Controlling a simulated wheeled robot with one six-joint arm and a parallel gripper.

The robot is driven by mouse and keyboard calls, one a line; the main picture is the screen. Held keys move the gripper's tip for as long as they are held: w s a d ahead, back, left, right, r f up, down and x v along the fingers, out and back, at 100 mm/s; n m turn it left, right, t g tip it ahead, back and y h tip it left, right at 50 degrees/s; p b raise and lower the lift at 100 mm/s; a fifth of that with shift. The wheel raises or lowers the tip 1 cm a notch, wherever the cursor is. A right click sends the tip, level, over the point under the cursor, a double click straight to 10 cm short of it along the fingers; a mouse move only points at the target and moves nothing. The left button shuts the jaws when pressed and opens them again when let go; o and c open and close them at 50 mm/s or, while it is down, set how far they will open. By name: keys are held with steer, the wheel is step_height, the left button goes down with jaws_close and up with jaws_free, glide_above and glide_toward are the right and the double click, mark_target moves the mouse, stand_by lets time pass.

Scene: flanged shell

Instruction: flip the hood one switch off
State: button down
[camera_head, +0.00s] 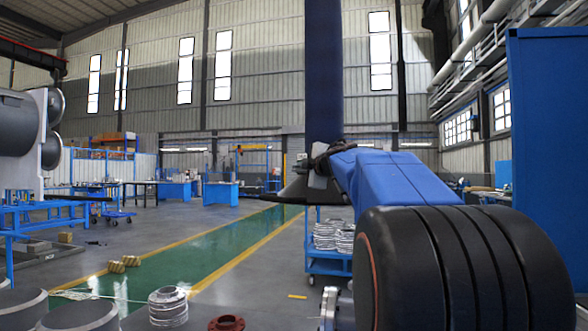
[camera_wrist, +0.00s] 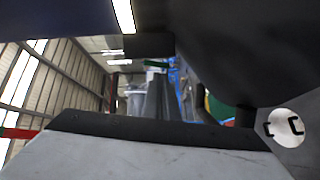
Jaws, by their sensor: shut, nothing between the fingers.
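No hood switch can be made out in either view. My gripper (camera_wrist: 160,126) fills the bottom of the wrist view as a pale grey body with a black front edge. It is shut and holds nothing. A large dark rounded form (camera_wrist: 240,50) fills the upper right there, and I cannot tell what it is. A white disc (camera_wrist: 288,128) with black marks lies at right.
A blue cart (camera_head: 330,262) with stacked metal parts stands behind my arm. A flanged metal part (camera_head: 168,307) and a red flange (camera_head: 227,323) are at the front. A blue panel (camera_head: 548,150) closes the right side. The green walkway (camera_head: 200,248) is mostly clear.

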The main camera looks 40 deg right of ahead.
steer(key=shift+d, duration=0.2)
steer(key=shift+d+f, duration=0.3)
steer(key=shift+d, duration=0.1)
